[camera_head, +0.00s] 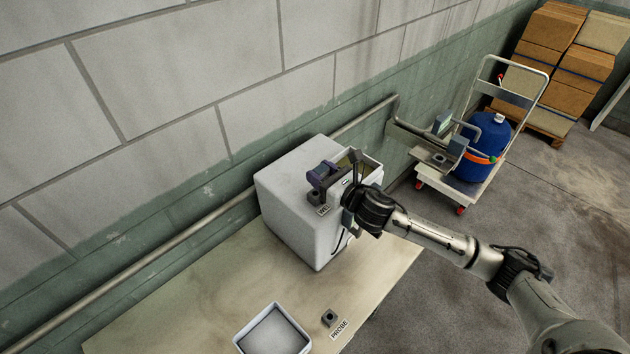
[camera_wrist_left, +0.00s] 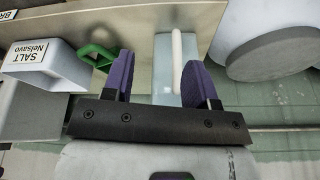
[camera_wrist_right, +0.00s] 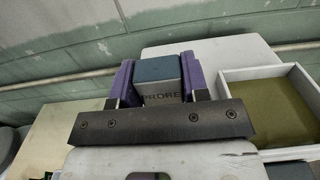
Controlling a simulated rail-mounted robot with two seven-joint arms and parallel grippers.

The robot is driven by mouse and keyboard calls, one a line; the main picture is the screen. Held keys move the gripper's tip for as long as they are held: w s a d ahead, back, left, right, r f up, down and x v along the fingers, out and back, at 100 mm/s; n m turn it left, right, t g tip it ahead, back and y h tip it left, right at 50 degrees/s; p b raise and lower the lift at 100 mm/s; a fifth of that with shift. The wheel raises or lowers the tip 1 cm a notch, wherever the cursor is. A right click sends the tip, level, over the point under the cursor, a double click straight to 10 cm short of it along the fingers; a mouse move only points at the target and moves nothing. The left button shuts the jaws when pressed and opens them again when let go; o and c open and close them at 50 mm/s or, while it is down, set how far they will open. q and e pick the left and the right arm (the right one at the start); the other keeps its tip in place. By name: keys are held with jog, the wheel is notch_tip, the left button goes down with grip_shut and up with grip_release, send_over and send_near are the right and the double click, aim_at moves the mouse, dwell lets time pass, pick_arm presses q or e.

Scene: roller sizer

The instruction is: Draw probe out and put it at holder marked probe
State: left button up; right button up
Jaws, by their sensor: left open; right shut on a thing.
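My right gripper (camera_head: 324,176) is over the white box-shaped machine (camera_head: 290,215) in the head view. In the right wrist view its purple fingers (camera_wrist_right: 158,82) are shut on the probe (camera_wrist_right: 159,78), a blue-grey block with PROBE written on its front. The probe's lower part is hidden there. The holder marked PROBE (camera_head: 329,317) is a small dark block on the table near the front, with its label beside it; it looks empty. My left gripper (camera_wrist_left: 165,78) shows only in the left wrist view. It is open, with a white rod (camera_wrist_left: 177,52) visible between its fingers.
A white tray (camera_head: 238,341) stands left of the PROBE holder on the table (camera_head: 190,305). An open bin with olive contents (camera_wrist_right: 223,88) adjoins the machine. The left wrist view shows a SALT box (camera_wrist_left: 45,65) and a green handle (camera_wrist_left: 95,52). A cart (camera_head: 430,177) carries a blue drum (camera_head: 485,140).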

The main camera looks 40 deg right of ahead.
jog(key=s+d+r, duration=0.6)
jog(key=s, duration=0.2)
jog(key=shift+s+b, duration=0.2)
jog(key=shift+b, duration=0.15)
